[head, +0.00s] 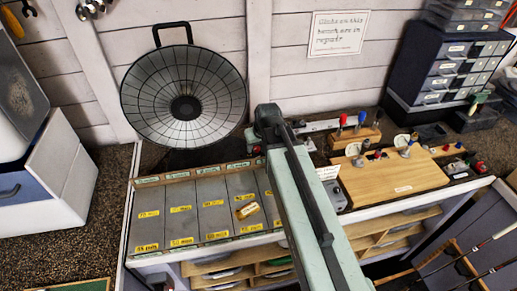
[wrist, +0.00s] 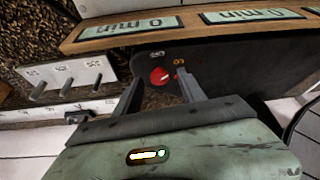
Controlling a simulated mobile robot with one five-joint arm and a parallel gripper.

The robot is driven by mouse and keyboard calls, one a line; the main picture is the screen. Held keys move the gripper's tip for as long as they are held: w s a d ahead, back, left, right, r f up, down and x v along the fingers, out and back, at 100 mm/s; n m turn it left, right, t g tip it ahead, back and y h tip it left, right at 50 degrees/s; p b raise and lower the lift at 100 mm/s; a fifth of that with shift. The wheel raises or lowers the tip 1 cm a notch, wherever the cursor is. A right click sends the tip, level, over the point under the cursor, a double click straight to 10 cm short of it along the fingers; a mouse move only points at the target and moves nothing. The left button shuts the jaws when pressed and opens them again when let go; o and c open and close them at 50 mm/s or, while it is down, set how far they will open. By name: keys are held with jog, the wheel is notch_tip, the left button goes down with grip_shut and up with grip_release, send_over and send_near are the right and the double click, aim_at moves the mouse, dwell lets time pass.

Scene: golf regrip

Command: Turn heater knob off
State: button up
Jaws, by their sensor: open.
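A round red knob (wrist: 159,76) sits on a dark panel (wrist: 225,66) in the wrist view, with small yellowish labels above it. My gripper (wrist: 160,80) is open, with one finger to each side of the knob in the picture. The right fingertip overlaps a small second red spot beside the knob. I cannot tell whether either finger touches the knob. In the head view the round dish heater (head: 184,97) stands at the back against the wall.
A grey tray with yellow labels (head: 150,230) lies in front of the heater, a small cream object (head: 247,210) on it. A wooden tool board (head: 400,178) and drawer cabinet (head: 455,65) are to the right. A ledge with minute labels (wrist: 190,25) runs above the knob.

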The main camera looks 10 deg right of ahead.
grip_shut()
jog(key=n, duration=0.2)
jog(key=n+y, duration=0.1)
jog(key=n, duration=0.1)
jog(key=n+g+y, duration=0.1)
jog(key=shift+w+d+n, duration=0.15)
jog(key=shift+d+n, duration=0.1)
jog(key=shift+n, duration=0.15)
jog(key=n+g, duration=0.1)
jog(key=n, duration=0.2)
jog(key=n+y, duration=0.1)
jog(key=n, duration=0.1)
jog(key=shift+w+d+n+g+y, duration=0.1)
jog(key=shift+w+n+g+y, duration=0.05)
jog(key=shift+n+g+y, duration=0.2)
jog(key=shift+n, duration=0.35)
grip_release()
